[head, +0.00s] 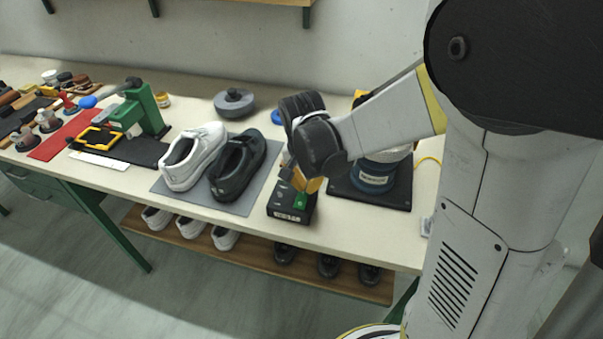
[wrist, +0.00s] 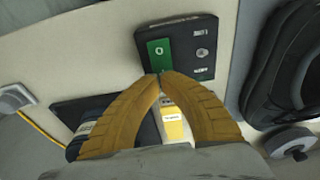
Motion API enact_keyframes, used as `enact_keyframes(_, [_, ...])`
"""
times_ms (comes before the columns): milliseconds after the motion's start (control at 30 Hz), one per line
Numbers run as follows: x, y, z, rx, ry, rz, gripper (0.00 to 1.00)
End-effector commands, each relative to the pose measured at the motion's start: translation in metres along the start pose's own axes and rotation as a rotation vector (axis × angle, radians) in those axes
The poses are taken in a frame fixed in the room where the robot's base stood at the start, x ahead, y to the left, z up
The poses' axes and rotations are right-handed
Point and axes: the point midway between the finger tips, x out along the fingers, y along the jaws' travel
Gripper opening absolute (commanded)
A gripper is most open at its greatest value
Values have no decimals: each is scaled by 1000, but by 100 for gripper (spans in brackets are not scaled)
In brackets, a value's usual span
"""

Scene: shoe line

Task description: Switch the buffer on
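A small black control box (head: 289,215) stands near the front edge of the bench, and it also shows in the wrist view (wrist: 184,70). It carries a green switch (head: 300,201), seen larger in the wrist view (wrist: 158,51), and a round knob. The buffer (head: 375,178), with a blue, labelled body, stands on a black base to the right, partly hidden by my arm. My gripper (wrist: 160,75) has its yellow fingertips together, with nothing visible between the tips. The tips are at the green switch's near edge; I cannot tell whether they touch it.
A white shoe (head: 192,158) and a black shoe (head: 238,165) stand on a grey mat (head: 165,187) left of the box. A green press (head: 147,112) is farther left. A grey round object (head: 234,102) sits behind the shoes.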

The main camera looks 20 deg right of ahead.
Motion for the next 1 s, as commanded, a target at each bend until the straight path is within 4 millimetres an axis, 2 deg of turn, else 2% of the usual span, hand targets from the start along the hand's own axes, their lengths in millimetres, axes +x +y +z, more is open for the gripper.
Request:
enact_keyframes(100, [9, 0, 0, 0, 0, 0, 0])
enact_keyframes(500, [11, 0, 0, 0, -3, 0, 0])
enact_keyframes(700, [23, 0, -4, 3, -112, 1, 0])
enact_keyframes(1000, [19, 0, -2, -1, -110, 0, 0])
